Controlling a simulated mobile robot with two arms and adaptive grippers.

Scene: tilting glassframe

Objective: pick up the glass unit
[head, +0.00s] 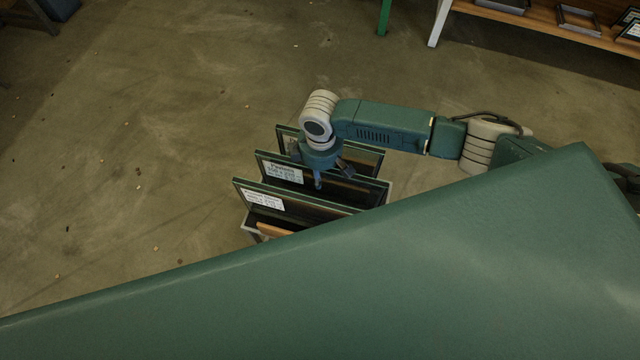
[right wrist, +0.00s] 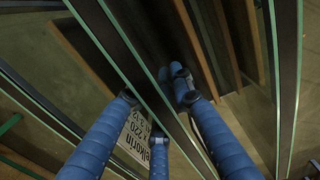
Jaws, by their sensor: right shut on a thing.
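Several framed glass units stand on edge, one behind another, in a low rack in the head view. In the right wrist view, my blue fingers (right wrist: 157,100) are shut on both sides of a glass unit (right wrist: 118,45) with green edges and a dark spacer. Its label shows partly between the fingers. My left gripper is not in view.
A front glass unit (head: 325,208) and a rear glass unit (head: 365,157) stand close on either side. The rack (head: 249,224) has light legs. A wooden shelf table (head: 540,22) stands at the top right. The concrete floor to the left is mostly clear.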

